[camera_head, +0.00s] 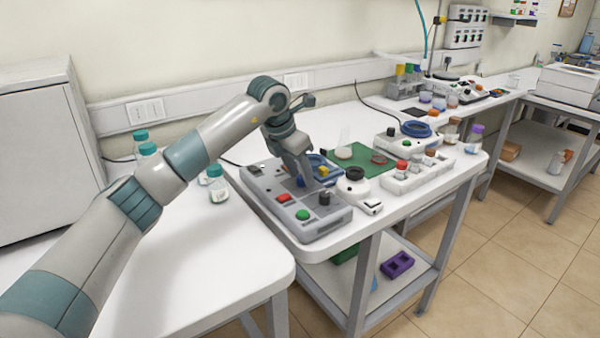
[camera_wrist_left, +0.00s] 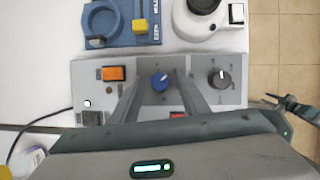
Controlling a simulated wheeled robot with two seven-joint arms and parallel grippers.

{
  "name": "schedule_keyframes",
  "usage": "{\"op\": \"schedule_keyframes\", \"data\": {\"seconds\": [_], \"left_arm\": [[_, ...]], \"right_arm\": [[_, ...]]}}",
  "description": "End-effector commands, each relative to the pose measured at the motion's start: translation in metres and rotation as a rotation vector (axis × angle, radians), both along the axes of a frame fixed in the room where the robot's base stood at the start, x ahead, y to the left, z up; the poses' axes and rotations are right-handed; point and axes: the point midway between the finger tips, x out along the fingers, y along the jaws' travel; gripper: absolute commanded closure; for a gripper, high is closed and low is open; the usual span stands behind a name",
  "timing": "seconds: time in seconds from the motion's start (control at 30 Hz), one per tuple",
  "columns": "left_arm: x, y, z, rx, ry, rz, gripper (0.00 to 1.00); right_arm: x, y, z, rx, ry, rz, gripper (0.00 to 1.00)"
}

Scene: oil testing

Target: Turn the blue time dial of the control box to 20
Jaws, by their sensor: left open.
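The grey control box (camera_head: 262,208) stands on the white table in the head view, and its panel (camera_wrist_left: 207,97) fills the middle of the left wrist view. The blue time dial (camera_wrist_left: 160,81) has a pale pointer mark and sits between the fingers of my left gripper (camera_wrist_left: 159,76), one finger on each side. My left gripper also shows in the head view (camera_head: 302,183), pointing down over the box. It is open; I cannot tell whether a finger touches the dial. A black dial (camera_wrist_left: 219,77) is to the right of the blue one. The dial's scale is too small to read.
On the box are an orange switch (camera_wrist_left: 114,73), a red button (camera_head: 283,197) and a green button (camera_head: 302,215). A blue fixture (camera_wrist_left: 125,25) and a white device (camera_head: 352,188) stand close beside the box. Bottles (camera_head: 217,184) stand to the left.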

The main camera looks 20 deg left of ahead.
Motion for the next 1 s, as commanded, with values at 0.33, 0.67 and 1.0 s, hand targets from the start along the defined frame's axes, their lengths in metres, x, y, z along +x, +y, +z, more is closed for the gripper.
{"op": "schedule_keyframes", "data": {"seconds": [0.33, 0.67, 1.0], "left_arm": [[0.0000, 0.0002, 0.0005, 0.000, 0.000, 0.000, 1.00], [0.0005, 0.0012, 0.0010, 0.000, 0.000, -0.048, 1.00], [0.0019, 0.0030, 0.0019, -0.001, -0.001, -0.248, 1.00]], "right_arm": [[-0.0022, 0.0005, 0.0006, 0.001, 0.001, 0.000, 0.69], [-0.0019, 0.0005, 0.0007, 0.001, 0.002, 0.000, 0.69], [-0.0011, 0.0002, 0.0018, 0.000, 0.001, -0.001, 0.69]]}}
